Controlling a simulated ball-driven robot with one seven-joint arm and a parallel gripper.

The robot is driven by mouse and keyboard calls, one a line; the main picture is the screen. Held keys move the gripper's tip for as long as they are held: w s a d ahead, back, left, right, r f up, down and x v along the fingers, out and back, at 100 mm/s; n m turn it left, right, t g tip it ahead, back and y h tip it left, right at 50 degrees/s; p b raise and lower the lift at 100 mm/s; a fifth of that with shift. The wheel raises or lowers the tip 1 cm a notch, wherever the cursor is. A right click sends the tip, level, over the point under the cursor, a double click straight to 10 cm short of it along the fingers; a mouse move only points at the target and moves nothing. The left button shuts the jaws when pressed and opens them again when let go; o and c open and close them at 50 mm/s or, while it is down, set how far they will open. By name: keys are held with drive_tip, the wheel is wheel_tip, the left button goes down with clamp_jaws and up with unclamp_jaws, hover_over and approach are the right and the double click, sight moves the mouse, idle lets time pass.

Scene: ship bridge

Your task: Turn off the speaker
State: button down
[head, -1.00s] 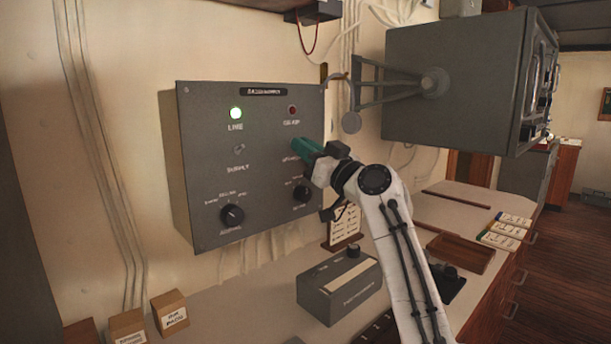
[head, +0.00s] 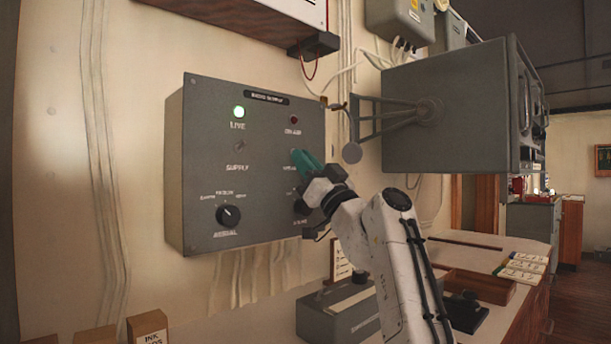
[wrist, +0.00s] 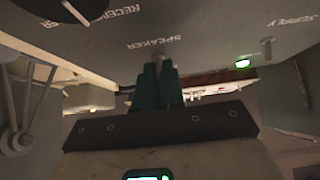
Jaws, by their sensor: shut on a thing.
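The grey radio supply panel (head: 262,180) is mounted on the wall at the left of the head view. My gripper (head: 297,156) has its teal fingers against the panel's right half, below the dark red lamp (head: 294,120). In the wrist view the fingers (wrist: 157,68) are close together just below the SPEAKER label (wrist: 153,43). They are shut on the small speaker switch, mostly hidden between the tips; I cannot tell which way it points. The SUPPLY toggle (head: 240,146) is free, and it also shows in the wrist view (wrist: 267,48). The green LIVE lamp (head: 238,112) is lit.
A rotary knob (head: 229,215) is at the panel's lower left; another (head: 300,208) is partly behind my gripper. A large grey cabinet (head: 450,110) juts from the wall at right. A grey box (head: 340,310) stands on the counter below my arm.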

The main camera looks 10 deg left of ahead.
drive_tip(key=shift+w+a+f+t+y+p, duration=0.15)
drive_tip(key=shift+f+t+y+p, duration=0.25)
drive_tip(key=shift+t+y, duration=0.3)
idle(0.4)
drive_tip(key=c, duration=1.2)
unclamp_jaws()
drive_tip(key=shift+c, duration=0.2)
